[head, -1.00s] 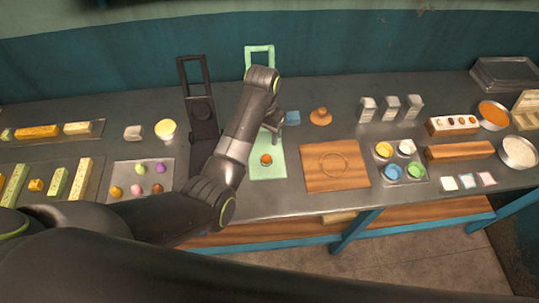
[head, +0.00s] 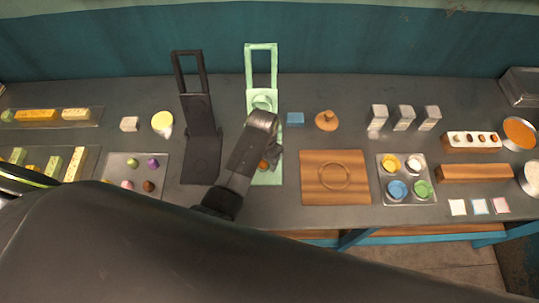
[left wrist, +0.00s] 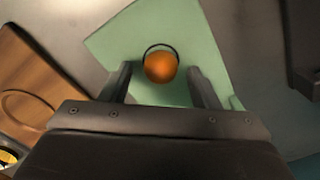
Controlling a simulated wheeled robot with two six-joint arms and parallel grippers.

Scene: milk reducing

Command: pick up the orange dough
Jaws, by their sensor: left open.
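The orange dough (head: 263,166) is a small ball on the base of the light green press (head: 262,59), partly hidden by my left gripper in the head view. In the left wrist view the dough (left wrist: 160,67) sits on the green base (left wrist: 125,45), within a thin dark ring. My left gripper (left wrist: 158,75) is open, with one finger to each side of the dough in that view. The left gripper (head: 269,160) is over the green base in the head view. I cannot tell whether the fingers touch the dough. My right gripper is not in view.
A black press (head: 201,135) stands just left of the green one. A wooden board (head: 335,190) lies close to its right. A tray of small dough balls (head: 120,165) is further left.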

